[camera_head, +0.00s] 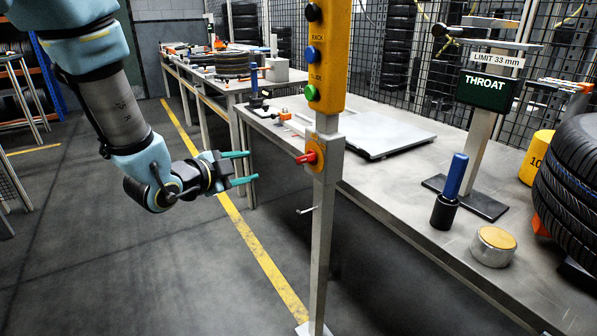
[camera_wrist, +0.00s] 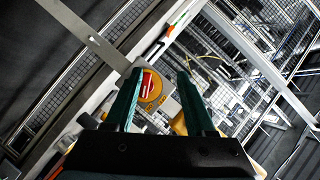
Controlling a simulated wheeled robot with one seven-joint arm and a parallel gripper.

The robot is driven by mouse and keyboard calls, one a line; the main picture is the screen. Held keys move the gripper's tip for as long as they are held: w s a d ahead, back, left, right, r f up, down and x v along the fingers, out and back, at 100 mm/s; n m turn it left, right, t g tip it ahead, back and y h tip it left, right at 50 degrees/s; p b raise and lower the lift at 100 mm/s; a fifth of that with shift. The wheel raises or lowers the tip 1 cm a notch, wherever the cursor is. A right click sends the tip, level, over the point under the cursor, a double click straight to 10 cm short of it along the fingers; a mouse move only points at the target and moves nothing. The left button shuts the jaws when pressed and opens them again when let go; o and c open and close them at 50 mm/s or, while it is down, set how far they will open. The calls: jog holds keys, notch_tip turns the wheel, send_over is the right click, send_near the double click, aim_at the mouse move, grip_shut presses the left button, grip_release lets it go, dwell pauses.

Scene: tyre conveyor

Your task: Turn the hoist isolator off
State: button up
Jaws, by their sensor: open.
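The hoist isolator (camera_head: 312,157) is a red rotary handle on a yellow round plate, mounted on a grey box on a post. In the head view its red handle points left, about level. My gripper (camera_head: 250,167) is left of the isolator, apart from it, with its two green fingers spread and pointing right. In the wrist view the isolator (camera_wrist: 149,86) shows between the fingers, nearer the left one, which hides part of its plate's edge. My gripper (camera_wrist: 160,76) is empty there.
A yellow pendant (camera_head: 325,60) with black, blue and green buttons sits above the isolator on the post (camera_head: 322,240). A long grey bench (camera_head: 400,190) stands behind, with a blue-handled tool (camera_head: 455,177) and stacked tyres (camera_head: 572,185). The floor left of the post is clear.

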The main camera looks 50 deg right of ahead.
aim_at(301, 161)
jog(key=s+d+m+g+h, duration=0.1)
jog(key=s+d+m+g, duration=0.1)
jog(key=s+d+m, duration=0.3)
jog(key=d, duration=0.3)
jog(key=d+f+n+p, duration=0.1)
jog(key=d, duration=0.1)
jog(key=s+d+f+n+p, duration=0.1)
jog(key=d, duration=0.2)
jog(key=shift+d, duration=0.3)
jog(key=shift+c, duration=0.3)
grip_shut()
